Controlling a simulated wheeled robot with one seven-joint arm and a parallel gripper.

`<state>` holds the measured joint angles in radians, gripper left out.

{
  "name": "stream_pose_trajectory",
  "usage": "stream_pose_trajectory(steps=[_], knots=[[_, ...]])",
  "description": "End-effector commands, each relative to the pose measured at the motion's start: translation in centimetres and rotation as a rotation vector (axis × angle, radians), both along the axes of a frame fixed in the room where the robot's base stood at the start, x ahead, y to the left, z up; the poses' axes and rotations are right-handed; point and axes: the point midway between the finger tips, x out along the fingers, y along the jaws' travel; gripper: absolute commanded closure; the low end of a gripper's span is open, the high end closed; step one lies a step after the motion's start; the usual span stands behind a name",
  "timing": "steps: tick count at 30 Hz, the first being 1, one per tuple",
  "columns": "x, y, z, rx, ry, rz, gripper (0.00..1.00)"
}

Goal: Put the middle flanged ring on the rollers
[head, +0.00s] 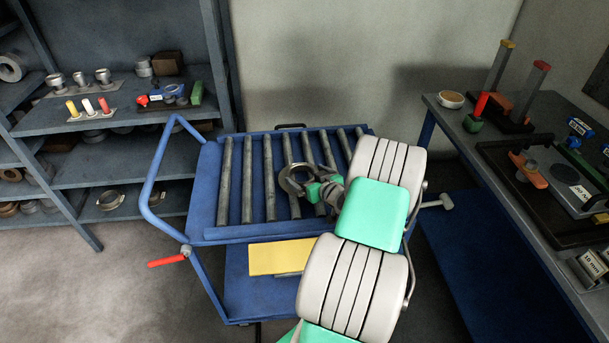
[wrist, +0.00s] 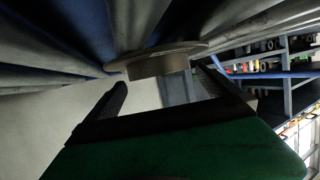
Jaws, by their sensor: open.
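A grey flanged ring (head: 285,183) lies on the rollers (head: 248,185) of the blue cart, right of their middle. In the wrist view the ring (wrist: 158,66) shows from the side, its wide flange against the rollers (wrist: 85,30). My gripper (head: 311,187) is at the ring's right side, low over the rollers. In the wrist view my gripper (wrist: 167,80) is open, with its dark fingers apart on either side of the ring. Whether a finger touches the ring cannot be told. My arm hides part of the right rollers.
The cart has a blue handle (head: 157,165), a red lever (head: 167,262) and a yellow panel (head: 280,257). A shelf rack (head: 120,122) at the left holds metal fittings and rings. A workbench (head: 455,108) with tools stands at the right. The left rollers are clear.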

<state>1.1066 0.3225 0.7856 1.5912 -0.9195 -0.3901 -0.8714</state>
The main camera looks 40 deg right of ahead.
Motion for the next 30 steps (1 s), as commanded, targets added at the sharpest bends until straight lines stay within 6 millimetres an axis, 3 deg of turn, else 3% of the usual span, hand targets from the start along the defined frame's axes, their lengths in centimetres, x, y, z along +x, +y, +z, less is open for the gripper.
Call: stream_pose_trajectory(steps=[6,10,15,19,22,25,28,30], knots=[[-5.5,0.9,1.9,-0.003,-0.001,-0.008,0.0],[-7.9,1.5,2.8,-0.002,-0.002,-0.006,0.0],[-9.3,1.9,3.4,-0.001,-0.001,-0.002,0.0],[-8.3,3.3,3.6,0.005,0.025,0.04,0.0],[-5.7,7.8,4.1,0.025,0.122,0.16,0.0],[-3.6,15.2,4.8,0.049,0.3,0.308,0.0],[-3.8,22.5,6.1,0.054,0.502,0.394,0.0],[-5.4,27.1,7.4,0.048,0.632,0.407,0.0]])
